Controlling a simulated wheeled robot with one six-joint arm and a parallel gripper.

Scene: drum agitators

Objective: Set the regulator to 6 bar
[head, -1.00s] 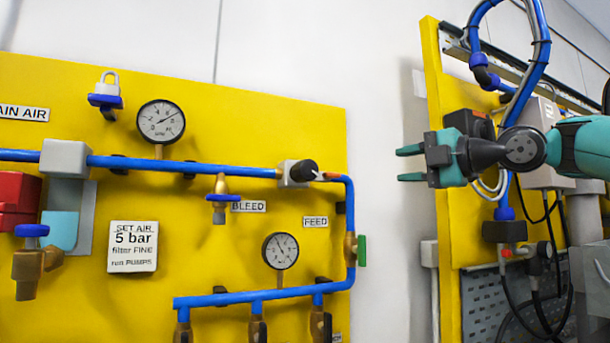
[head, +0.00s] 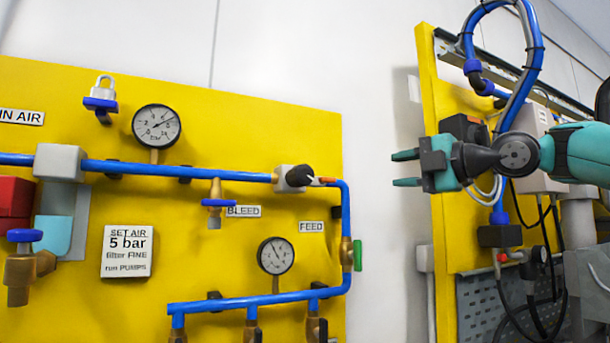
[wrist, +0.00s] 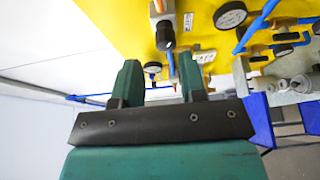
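The regulator is a grey block (head: 283,180) with a black knob (head: 299,176) on the upper blue pipe of the yellow board, near the pipe's right bend. The knob carries a pale mark. In the wrist view the black knob (wrist: 165,35) shows just beyond and above the fingers. My gripper (head: 400,168) is open and empty, right of the board and apart from the knob in the head view. The upper gauge (head: 157,127) has its needle toward the upper right. The lower gauge (head: 275,255) has its needle toward the upper left. Their numbers are too small to read surely.
A white sign (head: 127,250) reads "SET AIR 5 bar". A bleed valve (head: 215,200), a green-handled feed valve (head: 357,255) and a padlocked blue handle (head: 100,101) stick out from the board. A second yellow panel (head: 432,110) with hoses stands behind my arm.

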